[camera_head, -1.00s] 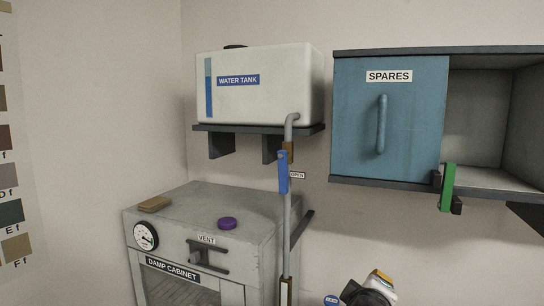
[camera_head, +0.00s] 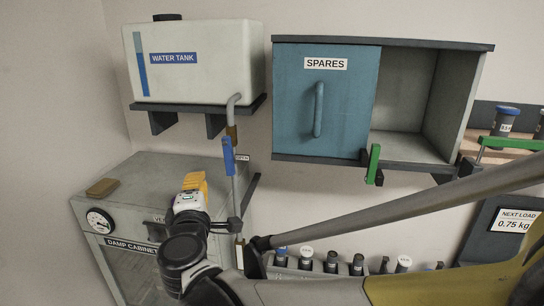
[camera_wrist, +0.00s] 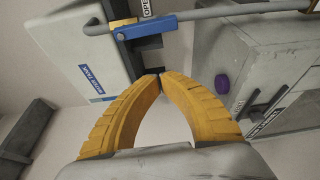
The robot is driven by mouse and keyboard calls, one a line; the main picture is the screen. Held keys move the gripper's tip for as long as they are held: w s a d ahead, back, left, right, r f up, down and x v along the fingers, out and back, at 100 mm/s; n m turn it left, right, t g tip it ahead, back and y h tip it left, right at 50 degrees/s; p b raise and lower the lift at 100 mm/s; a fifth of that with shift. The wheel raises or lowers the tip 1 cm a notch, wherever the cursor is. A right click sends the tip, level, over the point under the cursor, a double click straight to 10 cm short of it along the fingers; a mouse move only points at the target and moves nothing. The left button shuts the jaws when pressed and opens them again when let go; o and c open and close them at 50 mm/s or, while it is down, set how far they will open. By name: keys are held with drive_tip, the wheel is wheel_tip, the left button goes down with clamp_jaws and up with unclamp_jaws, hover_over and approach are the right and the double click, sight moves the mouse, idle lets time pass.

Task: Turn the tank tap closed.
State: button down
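The tank tap has a blue lever (camera_head: 228,156) on the grey pipe below the white water tank (camera_head: 200,82). The lever stands upright along the pipe, beside a small OPEN label (camera_head: 242,158). In the wrist view the blue lever (camera_wrist: 146,29) lies along the pipe (camera_wrist: 230,11), beyond my fingertips and apart from them. My gripper (camera_head: 194,176) is left of and slightly below the lever in the head view. In the wrist view the yellow fingertips of my gripper (camera_wrist: 160,74) meet with nothing between them.
The damp cabinet (camera_head: 135,172) stands below the tank, its vent handle mostly hidden by my arm. The blue-doored spares cupboard (camera_head: 345,100) is right of the tap. Several jars (camera_head: 332,262) stand lower right.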

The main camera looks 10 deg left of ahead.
sight(229, 156)
drive_tip(key=w+d+p, duration=0.1)
drive_tip(key=w+p, duration=0.1)
drive_tip(key=w, duration=0.7)
drive_tip(key=shift+w+d+p, duration=0.2)
drive_tip(key=shift+p, duration=0.2)
drive_tip(key=shift+d, duration=0.15)
